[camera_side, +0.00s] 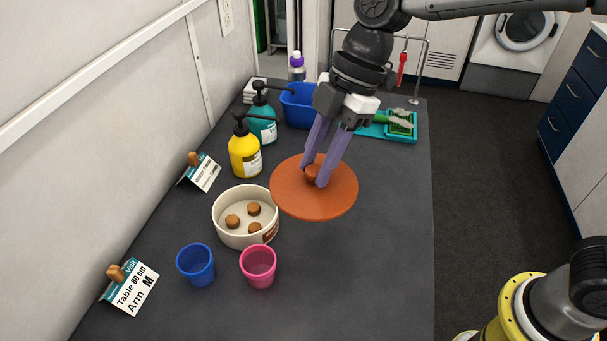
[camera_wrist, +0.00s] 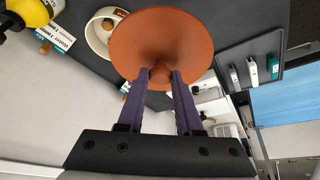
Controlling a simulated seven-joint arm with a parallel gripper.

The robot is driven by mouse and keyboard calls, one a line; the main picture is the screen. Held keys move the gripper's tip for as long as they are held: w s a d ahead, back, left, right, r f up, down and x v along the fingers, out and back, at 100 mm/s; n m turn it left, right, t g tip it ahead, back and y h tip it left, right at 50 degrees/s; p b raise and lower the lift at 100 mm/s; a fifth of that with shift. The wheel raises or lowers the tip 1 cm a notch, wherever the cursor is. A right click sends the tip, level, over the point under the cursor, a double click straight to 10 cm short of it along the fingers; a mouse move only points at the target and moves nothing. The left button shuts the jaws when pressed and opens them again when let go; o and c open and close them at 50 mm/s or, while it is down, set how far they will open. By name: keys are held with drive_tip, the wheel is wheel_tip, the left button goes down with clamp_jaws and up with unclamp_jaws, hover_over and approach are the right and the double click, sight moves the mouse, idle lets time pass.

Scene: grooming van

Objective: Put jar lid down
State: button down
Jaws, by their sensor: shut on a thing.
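The jar lid (camera_side: 335,200) is a flat orange-brown disc with a small round knob. My gripper (camera_side: 317,178) is shut on the knob, with the purple fingers coming down from above. The lid looks roughly level in the side view. I cannot tell how far it is above the dark table (camera_side: 365,285). In the wrist view the lid (camera_wrist: 150,35) fills the top middle, in front of the fingertips (camera_wrist: 160,76). The open cream jar (camera_side: 226,237) stands just left of the lid and holds several brown biscuits. In the wrist view the lid partly hides the jar (camera_wrist: 93,36).
A blue cup (camera_side: 196,266) and a pink cup (camera_side: 258,267) stand in front of the jar. Yellow (camera_side: 244,155) and teal (camera_side: 263,122) pump bottles, a blue bin (camera_side: 297,106) and a teal tray (camera_side: 372,131) are behind. The table's right front is clear.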

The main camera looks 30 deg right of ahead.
drive_tip(key=d+f, duration=0.5)
drive_tip(key=d, duration=0.7)
drive_tip(key=shift+m, duration=0.5)
drive_tip(key=w+a+f, duration=0.1)
drive_tip(key=w+f, duration=0.2)
drive_tip(key=w, duration=0.1)
drive_tip(key=w+a+f, duration=0.1)
drive_tip(key=w+f, duration=0.2)
drive_tip(key=w, duration=0.1)
drive_tip(key=w+a+f, duration=0.2)
drive_tip(key=w+f, duration=0.1)
drive_tip(key=w, duration=0.2)
drive_tip(key=shift+w, duration=0.1)
drive_tip(key=shift+w+a+f, duration=0.1)
drive_tip(key=shift+f, duration=0.1)
drive_tip(key=shift+w+f, duration=0.1)
drive_tip(key=shift+f, duration=1.5)
drive_tip(key=shift+f, duration=0.2)
drive_tip(key=c, duration=0.6)
unclamp_jaws()
drive_tip(key=shift+r, duration=0.15)
